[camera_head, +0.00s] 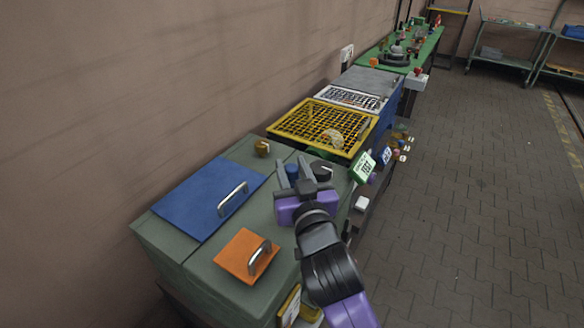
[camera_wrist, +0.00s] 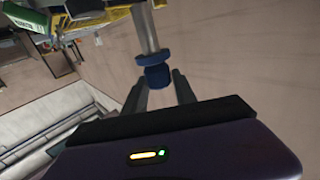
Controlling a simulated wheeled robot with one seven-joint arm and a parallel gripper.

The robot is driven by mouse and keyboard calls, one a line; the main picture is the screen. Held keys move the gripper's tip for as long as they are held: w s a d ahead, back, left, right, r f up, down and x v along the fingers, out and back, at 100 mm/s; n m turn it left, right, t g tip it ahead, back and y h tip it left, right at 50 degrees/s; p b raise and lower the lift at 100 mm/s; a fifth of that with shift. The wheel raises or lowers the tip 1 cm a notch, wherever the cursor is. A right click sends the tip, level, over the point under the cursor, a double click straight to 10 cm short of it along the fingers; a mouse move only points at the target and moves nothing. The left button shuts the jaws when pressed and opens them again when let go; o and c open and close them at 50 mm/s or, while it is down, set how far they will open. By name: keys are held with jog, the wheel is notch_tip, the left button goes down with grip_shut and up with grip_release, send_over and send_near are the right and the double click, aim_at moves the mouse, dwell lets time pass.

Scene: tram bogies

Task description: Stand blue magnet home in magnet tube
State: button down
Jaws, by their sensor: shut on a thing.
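The blue magnet (camera_wrist: 157,75) has a dark blue knob and collar with a grey metal rod running up from it in the wrist view. My gripper (camera_wrist: 158,88) is shut on the blue knob, with one finger on each side. In the head view my gripper (camera_head: 291,168) is above the green-grey cabinet top, and a bit of the blue magnet (camera_head: 291,173) shows between the fingers. The rod's far end is near a yellow edge at the top of the wrist view; whether they touch cannot be told. I cannot clearly pick out the magnet tube.
A blue lid (camera_head: 205,195) and an orange lid (camera_head: 240,256) with metal handles lie on the cabinet. A yellow-framed grid (camera_head: 300,125) stands beyond. Green (camera_head: 362,167) and blue (camera_head: 385,156) tags and small coloured knobs line the front edge. Paved floor on the right is clear.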

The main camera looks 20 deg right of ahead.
jog(key=shift+f+b, duration=3.45)
jog(key=shift+f, duration=0.4)
jog(key=c, duration=0.9)
grip_release()
jog(key=s, duration=0.5)
jog(key=s+a+b, duration=0.1)
jog(key=s, duration=0.1)
jog(key=shift+s+a, duration=0.1)
jog(key=shift+s, duration=0.3)
jog(key=shift+s, duration=0.1)
